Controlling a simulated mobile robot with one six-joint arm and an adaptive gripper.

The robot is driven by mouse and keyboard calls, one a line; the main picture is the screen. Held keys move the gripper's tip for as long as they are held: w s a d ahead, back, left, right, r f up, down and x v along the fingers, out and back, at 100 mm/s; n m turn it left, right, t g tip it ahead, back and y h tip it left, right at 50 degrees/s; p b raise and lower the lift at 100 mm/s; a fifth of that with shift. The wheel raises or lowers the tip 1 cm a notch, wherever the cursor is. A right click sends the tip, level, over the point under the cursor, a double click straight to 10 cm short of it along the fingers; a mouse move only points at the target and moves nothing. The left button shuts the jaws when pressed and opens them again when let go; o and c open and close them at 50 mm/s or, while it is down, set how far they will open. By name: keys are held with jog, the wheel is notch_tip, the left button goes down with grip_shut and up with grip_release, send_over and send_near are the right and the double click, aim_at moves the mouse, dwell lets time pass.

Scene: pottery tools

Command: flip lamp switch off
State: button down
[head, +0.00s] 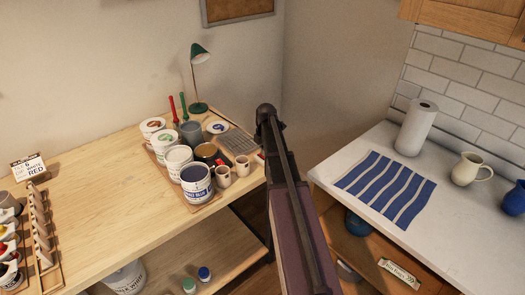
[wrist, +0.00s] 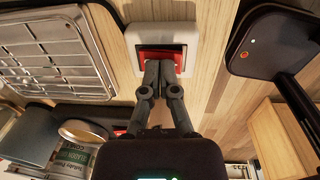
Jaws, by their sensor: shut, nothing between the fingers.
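The lamp switch (wrist: 160,56) is a red rocker in a square white frame on the wooden tabletop, at the top middle of the wrist view. My gripper (wrist: 166,66) is shut and empty, with its fingertips over the lower part of the red rocker. I cannot tell whether they touch it or which way the rocker is tilted. In the head view a small red patch of the switch (head: 262,156) shows at the table's right end, beside my arm, which hides my gripper there. The green desk lamp (head: 200,52) stands at the table's back; no clear glow shows.
A metal grid tray (wrist: 55,58) lies left of the switch; it also shows in the head view (head: 238,141). A white counter (head: 330,165) with a striped cloth (head: 385,190) is to the right.

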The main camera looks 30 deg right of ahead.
jog(key=shift+s+r, duration=0.1)
jog(key=shift+s, duration=0.15)
dwell(0.4)
notch_tip(320, 180, up, 14)
jog(key=w+p, duration=0.1)
jog(key=p, duration=1.3)
jog(key=shift+w, duration=0.3)
jog(key=shift+a, duration=0.2)
jog(key=s+a+f+m+b, duration=0.3)
jog(key=s+a+m, duration=0.7)
jog(key=a, duration=0.4)
jog(key=s+a+f+m+g+b, duration=0.1)
jog(key=s+a+f+m+b, duration=0.2)
jog(key=s+a+m, duration=0.7)
jog(key=shift+s+a+f, duration=0.2)
jog(key=shift+s+a, duration=0.05)
jog(key=shift+a, duration=1.8)
jog(key=shift+s, duration=0.1)
